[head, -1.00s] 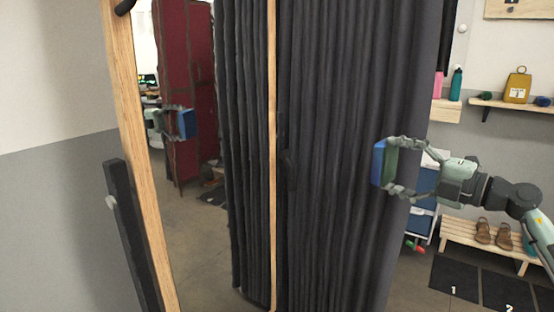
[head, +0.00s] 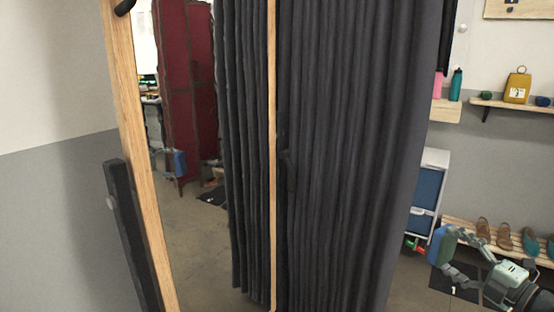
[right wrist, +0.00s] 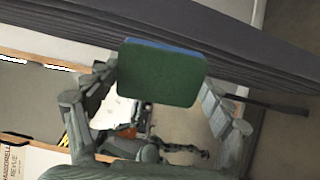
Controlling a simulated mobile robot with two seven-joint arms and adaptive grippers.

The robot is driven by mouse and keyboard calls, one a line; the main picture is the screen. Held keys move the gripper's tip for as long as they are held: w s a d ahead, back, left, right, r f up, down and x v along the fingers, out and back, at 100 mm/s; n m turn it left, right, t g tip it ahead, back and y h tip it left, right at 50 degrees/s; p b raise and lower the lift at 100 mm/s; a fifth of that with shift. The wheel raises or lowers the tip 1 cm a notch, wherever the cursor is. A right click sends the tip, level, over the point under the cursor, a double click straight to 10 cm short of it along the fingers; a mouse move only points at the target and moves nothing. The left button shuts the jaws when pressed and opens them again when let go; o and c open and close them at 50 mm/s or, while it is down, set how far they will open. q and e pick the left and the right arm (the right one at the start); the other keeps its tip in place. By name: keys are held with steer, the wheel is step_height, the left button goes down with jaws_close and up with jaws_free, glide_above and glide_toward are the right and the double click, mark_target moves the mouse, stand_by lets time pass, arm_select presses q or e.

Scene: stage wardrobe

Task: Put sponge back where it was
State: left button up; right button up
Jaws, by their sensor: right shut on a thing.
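The sponge (head: 439,247) is a blue block held in my right gripper (head: 452,251), low at the right of the head view, in front of the shoe bench. In the right wrist view its green face (right wrist: 162,73) shows between the fingers, with a thin blue edge above. My right gripper is shut on the sponge, holding it in the air. My left gripper is in neither view. Where the sponge was before being picked up cannot be told.
A dark curtain (head: 350,150) fills the middle. A wood-framed mirror (head: 130,130) stands left, reflecting the sponge. A blue-fronted drawer cart (head: 428,188) is behind the curtain's right edge. A bench (head: 462,224) holds shoes. A wall shelf (head: 490,103) carries a yellow item (head: 517,88).

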steer(key=w+d+r+m+t+h, duration=0.1)
steer(key=w+d+r+m+h, duration=0.15)
steer(key=d+r, duration=0.35)
steer(key=w+d+r+m+t+h, duration=0.1)
steer(key=w+d+r+m+h, duration=0.2)
steer(key=r, duration=0.4)
steer(key=s+d+r+m+g+h, duration=0.2)
steer(key=s+d+r+m+h, duration=0.15)
steer(key=d+h, duration=0.35)
steer(key=s+d+r+m+g+h, duration=0.25)
steer(key=d+m+h, duration=0.25)
steer(key=d+h, duration=0.25)
steer(key=s+a+f+n+t+y, duration=0.1)
steer(key=a+f+n+t+y, duration=0.2)
steer(key=a+f, duration=0.7)
steer(key=s+a+f+n+t+y, duration=0.15)
steer(key=a+f+y, duration=0.35)
steer(key=a, duration=0.9)
steer(key=s+a+f+n+y, duration=0.1)
steer(key=s+a+n+y, duration=0.1)
steer(key=s+a, duration=0.4)
steer(key=s+a+f+n+y, duration=0.2)
steer(key=s+a, duration=0.4)
steer(key=a, duration=1)
steer(key=shift+s+a+f, duration=0.15)
steer(key=shift+s+a, duration=0.1)
steer(key=shift+s, duration=0.1)
